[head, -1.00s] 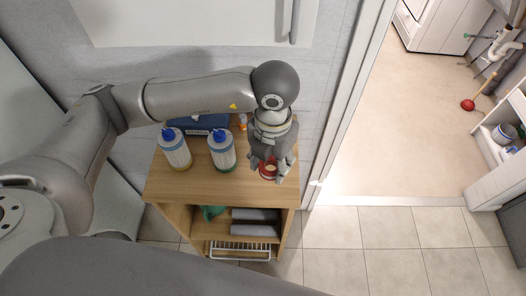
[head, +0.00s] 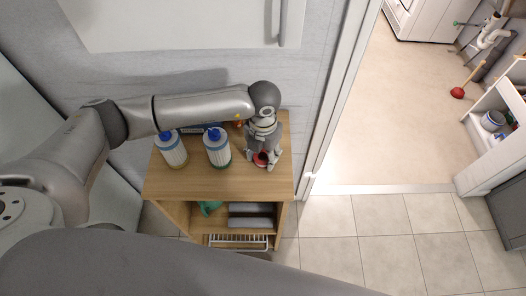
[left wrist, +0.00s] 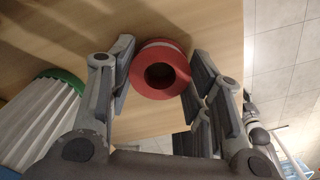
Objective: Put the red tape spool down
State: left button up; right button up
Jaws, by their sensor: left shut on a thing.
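The red tape spool (head: 261,158) is at the right side of the wooden shelf's top (head: 205,184). In the left wrist view the red spool (left wrist: 160,94) shows its round face and dark hole, between the two fingers. My left gripper (head: 263,161) points down over the shelf top and is shut on the spool. Whether the spool touches the wood is hard to tell. My right gripper is not in view.
Bare wood lies in front. A door frame (head: 337,95) rises to the right of the shelf.

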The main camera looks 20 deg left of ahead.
aim_at(263, 157)
pick_arm(q)
jog(key=shift+f, duration=0.15)
jog(key=o, duration=0.8)
jog(key=shift+c, duration=0.2)
jog(key=shift+r, duration=0.35)
notch_tip(263, 157, up, 12)
jog(key=b, duration=0.2)
jog(key=shift+f, duration=0.15)
jog(key=shift+s+f, duration=0.1)
